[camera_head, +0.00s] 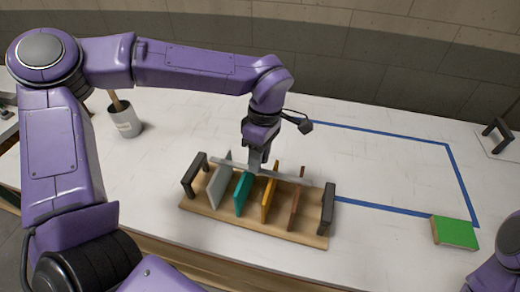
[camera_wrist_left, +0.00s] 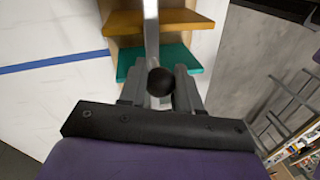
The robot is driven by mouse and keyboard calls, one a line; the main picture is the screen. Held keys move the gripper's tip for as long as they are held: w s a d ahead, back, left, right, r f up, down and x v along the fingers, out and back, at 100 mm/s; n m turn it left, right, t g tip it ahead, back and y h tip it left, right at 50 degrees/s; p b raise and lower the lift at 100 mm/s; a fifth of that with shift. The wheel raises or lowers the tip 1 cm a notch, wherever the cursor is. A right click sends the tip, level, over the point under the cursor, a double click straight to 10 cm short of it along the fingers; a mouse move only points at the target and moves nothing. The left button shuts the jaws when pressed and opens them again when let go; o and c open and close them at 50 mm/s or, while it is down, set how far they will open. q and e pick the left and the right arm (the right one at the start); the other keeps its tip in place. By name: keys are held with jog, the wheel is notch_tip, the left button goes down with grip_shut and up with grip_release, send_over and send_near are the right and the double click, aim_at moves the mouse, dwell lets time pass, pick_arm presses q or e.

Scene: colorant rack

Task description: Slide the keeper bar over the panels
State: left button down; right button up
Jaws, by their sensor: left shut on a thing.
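The keeper bar (camera_head: 290,178) is a thin light grey bar with a dark round knob (camera_wrist_left: 161,82). My left gripper (camera_head: 255,163) is shut on the knob; its fingers (camera_wrist_left: 159,97) stand on either side of it. The bar runs along the rack above the upright panels: grey (camera_head: 219,184), teal (camera_head: 242,196), orange (camera_head: 269,203) and brown (camera_head: 295,210). Its right end is near the right dark end post (camera_head: 327,210), its left end near the left post (camera_head: 190,181). I cannot tell whether it touches panels or posts. My right gripper is out of view.
The rack's wooden base (camera_head: 285,233) stands near the table's front edge. Blue tape (camera_head: 451,165) outlines an empty area behind and right. A green block (camera_head: 455,233) lies at right. A grey cup with a stick (camera_head: 126,121) stands left. A dark handle (camera_head: 497,133) is far right.

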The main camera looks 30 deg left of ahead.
pick_arm(q)
jog(key=shift+s+r, duration=0.1)
jog(key=shift+s, duration=0.05)
jog(key=c, duration=0.8)
grip_release()
jog(key=shift+w, duration=0.4)
jog(key=shift+s+r, duration=0.1)
jog(key=shift+s, duration=0.05)
jog(key=r, duration=0.3)
jog(key=w+r, duration=0.1)
jog(key=r, duration=0.2)
jog(key=w+r+b, duration=0.1)
jog(key=r, duration=0.3)
